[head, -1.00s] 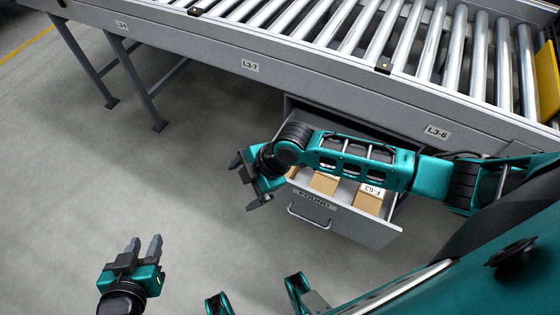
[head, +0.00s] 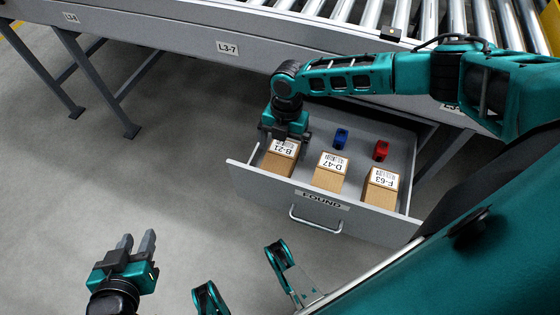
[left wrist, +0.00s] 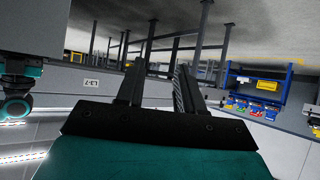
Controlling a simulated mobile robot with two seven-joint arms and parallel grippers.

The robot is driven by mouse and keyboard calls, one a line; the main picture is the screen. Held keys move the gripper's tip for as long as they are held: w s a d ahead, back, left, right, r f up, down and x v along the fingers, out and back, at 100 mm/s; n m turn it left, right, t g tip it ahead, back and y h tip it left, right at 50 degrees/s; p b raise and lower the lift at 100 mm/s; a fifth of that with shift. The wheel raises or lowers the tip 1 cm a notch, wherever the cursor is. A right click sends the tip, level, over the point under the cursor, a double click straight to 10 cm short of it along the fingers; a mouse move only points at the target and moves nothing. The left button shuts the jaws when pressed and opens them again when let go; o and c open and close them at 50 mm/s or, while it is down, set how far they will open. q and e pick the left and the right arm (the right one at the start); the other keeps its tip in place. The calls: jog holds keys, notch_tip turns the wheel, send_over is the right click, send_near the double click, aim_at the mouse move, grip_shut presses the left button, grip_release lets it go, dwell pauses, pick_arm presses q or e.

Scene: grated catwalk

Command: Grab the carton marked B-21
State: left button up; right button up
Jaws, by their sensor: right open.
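The carton marked B-21 (head: 279,163) is a brown box with a white label on top, upright at the left of the open drawer (head: 330,221). My right gripper (head: 284,141) is open and points down right at this carton, its fingers by the top at the back. It partly covers the label, and I cannot tell whether the fingers touch the box. My left gripper (head: 136,242) is open and empty, low at the left over the floor. Its two fingers show apart in the left wrist view (left wrist: 160,75).
Carton D-47 (head: 328,179) and carton F-63 (head: 381,196) stand to the right in the same drawer. A blue item (head: 341,137) and a red item (head: 381,150) lie behind them. The roller conveyor (head: 190,38) runs above the drawer. Floor at left is clear.

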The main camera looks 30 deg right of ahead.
aim_at(281, 155)
jog(key=f, duration=0.2)
jog(key=f+b, duration=0.1)
jog(key=f, duration=0.1)
jog(key=f+b, duration=0.1)
jog(key=f, duration=0.1)
jog(key=shift+a, duration=0.35)
jog(key=shift+f, duration=0.15)
jog(key=c, duration=0.9)
jog(key=shift+c, duration=0.4)
